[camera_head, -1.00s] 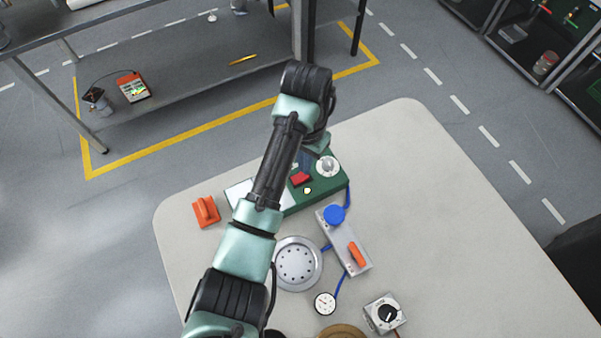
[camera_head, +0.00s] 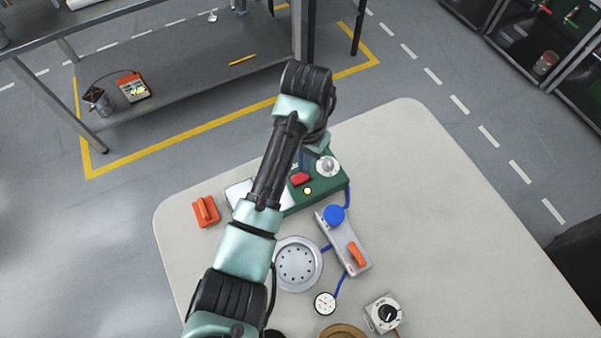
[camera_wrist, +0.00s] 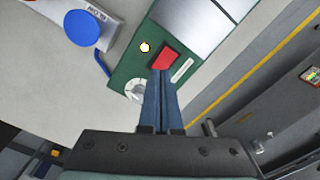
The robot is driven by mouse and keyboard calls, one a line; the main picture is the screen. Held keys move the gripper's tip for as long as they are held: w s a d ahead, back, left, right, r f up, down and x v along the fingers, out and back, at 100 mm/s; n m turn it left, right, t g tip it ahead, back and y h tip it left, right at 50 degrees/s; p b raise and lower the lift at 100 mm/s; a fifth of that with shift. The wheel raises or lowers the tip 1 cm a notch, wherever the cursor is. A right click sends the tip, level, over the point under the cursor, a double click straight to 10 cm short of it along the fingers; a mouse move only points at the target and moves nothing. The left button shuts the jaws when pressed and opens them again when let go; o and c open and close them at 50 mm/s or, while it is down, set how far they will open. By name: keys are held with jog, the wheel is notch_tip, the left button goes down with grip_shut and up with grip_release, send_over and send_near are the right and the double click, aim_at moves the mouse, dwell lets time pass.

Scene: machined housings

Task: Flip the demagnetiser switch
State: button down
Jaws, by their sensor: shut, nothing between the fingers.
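The demagnetiser is a green box (camera_head: 330,185) with a bright metal plate (camera_head: 240,192), a red rocker switch (camera_head: 300,179), a small pale lamp (camera_head: 307,190) and a silver dial (camera_head: 327,167). My gripper (camera_wrist: 161,70) has its blue fingers together with nothing between them. In the wrist view the fingertips are right at the near edge of the red switch (camera_wrist: 166,57) and cover part of that edge. I cannot tell whether they touch it. The lamp (camera_wrist: 144,47) and the dial (camera_wrist: 135,90) lie to the left of the fingers. My arm hides part of the box in the head view.
A grey block with a blue knob (camera_head: 334,215) and orange lever (camera_head: 357,254) stands close to the box. A round perforated plate (camera_head: 298,263), a gauge (camera_head: 325,303), a dial box (camera_head: 384,314) and an orange handled block (camera_head: 206,211) are nearby. The table's right side is clear.

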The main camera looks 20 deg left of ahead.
jog(key=shift+f+b, duration=0.55)
jog(key=shift+f, duration=0.5)
dwell(0.4)
jog(key=shift+r, duration=0.2)
notch_tip(320, 180, up, 7)
jog(key=p, duration=0.7)
jog(key=shift+p, duration=0.35)
jog(key=shift+f, duration=0.1)
